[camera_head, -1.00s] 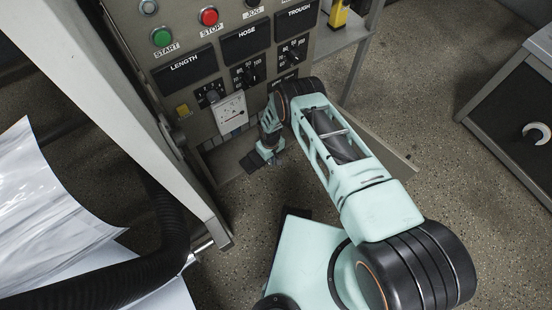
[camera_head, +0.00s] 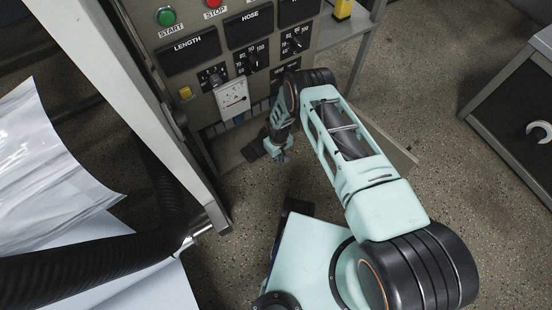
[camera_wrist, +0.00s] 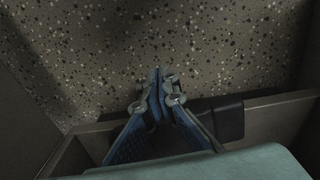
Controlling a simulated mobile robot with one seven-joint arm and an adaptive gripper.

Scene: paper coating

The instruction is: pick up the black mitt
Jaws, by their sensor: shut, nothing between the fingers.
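A black item that looks like the mitt (camera_wrist: 224,119) lies along the rim of a grey tray or ledge in the wrist view, partly hidden behind my gripper. In the head view a small dark patch (camera_head: 252,151), seemingly the same item, shows on the ledge below the control panel, just left of my gripper (camera_head: 279,156). In the wrist view my gripper (camera_wrist: 157,82) has its blue fingers closed together at the tips, with nothing held. The fingertips point past the rim over the speckled floor. I cannot tell how far they are from the black item.
The control panel (camera_head: 237,97) with knobs and labels stands behind my gripper. A grey frame post (camera_head: 122,92) and a black hose (camera_head: 92,262) are at left. A dark cabinet (camera_head: 512,118) is at right. The floor between is clear.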

